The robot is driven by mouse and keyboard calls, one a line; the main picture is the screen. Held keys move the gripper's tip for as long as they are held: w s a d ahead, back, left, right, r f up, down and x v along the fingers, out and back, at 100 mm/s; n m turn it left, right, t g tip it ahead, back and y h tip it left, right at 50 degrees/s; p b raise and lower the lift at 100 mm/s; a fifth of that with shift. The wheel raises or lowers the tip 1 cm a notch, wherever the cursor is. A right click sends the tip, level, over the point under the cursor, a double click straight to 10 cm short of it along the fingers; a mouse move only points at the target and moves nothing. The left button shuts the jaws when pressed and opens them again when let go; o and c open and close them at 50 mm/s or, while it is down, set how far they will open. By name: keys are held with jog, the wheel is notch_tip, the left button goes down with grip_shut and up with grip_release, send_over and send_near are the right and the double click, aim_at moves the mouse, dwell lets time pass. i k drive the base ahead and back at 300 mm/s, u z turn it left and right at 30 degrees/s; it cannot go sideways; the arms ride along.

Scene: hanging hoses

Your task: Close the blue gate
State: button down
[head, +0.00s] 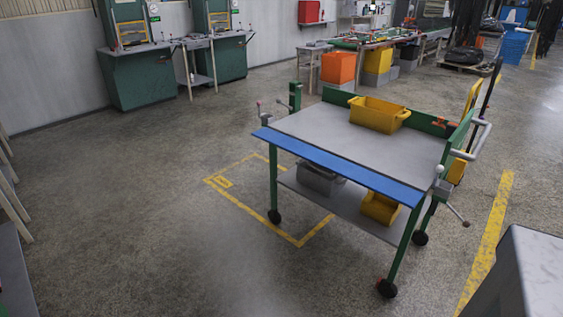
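The blue gate (336,168) is a long blue panel along the near edge of a green-framed wheeled cart with a grey top (360,137). It appears folded outward, lying roughly level with the top, and no blue wall stands up at that edge. A green post with a small lever and knob (265,113) is at its left end. A grey clamp-like part with a white knob and lever (443,187) is at its right end. My gripper is not in view.
A yellow bin (378,114) stands on the cart top, and grey (319,179) and yellow (381,208) bins on its lower shelf. Low green walls edge the far side and right. Open floor lies left and in front, with yellow floor lines. A grey block (535,270) is at bottom right.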

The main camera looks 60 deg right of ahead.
aim_at(401, 194)
jog(key=z, duration=0.15)
jog(key=i, duration=0.9)
jog(key=u, duration=0.05)
